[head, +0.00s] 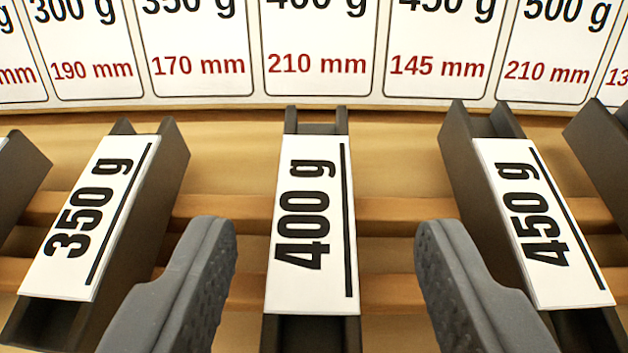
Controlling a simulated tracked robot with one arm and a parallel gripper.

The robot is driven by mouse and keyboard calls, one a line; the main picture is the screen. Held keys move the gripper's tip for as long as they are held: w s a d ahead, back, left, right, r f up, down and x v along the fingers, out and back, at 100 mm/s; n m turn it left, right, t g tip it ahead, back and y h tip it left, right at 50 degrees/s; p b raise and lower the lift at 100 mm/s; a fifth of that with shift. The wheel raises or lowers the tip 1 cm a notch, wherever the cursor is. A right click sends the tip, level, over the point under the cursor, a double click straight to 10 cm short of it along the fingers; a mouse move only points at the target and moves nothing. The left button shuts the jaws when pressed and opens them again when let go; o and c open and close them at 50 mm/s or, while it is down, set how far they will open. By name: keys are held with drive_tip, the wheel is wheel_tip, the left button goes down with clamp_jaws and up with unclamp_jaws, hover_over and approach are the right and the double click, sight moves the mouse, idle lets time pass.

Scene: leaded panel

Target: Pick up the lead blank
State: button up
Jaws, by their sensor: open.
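Several dark grey channel-shaped bars with white weight labels lie in a row; which of them the task means by the lead blank, I cannot tell. The middle bar (315,335) carries a label reading 400 g (312,225). My gripper (325,235) is open, with one grey finger on each side of this middle bar and a clear gap to it on both sides. The fingers appear empty and not touching the bar. The near end of the bar runs out of the bottom of the picture.
The bar labelled 350 g (95,215) lies left and the bar labelled 450 g (540,220) lies right, each close to a finger. Wooden rails (385,212) run beneath the bars. A white sign board (320,90) behind lists weights and lengths, with 210 mm above the middle bar.

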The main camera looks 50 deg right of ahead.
sight(315, 237)
drive_tip(key=shift+b+x, duration=0.35)
drive_tip(key=shift+x, duration=1.6)
drive_tip(key=shift+w+a, duration=0.15)
clamp_jaws()
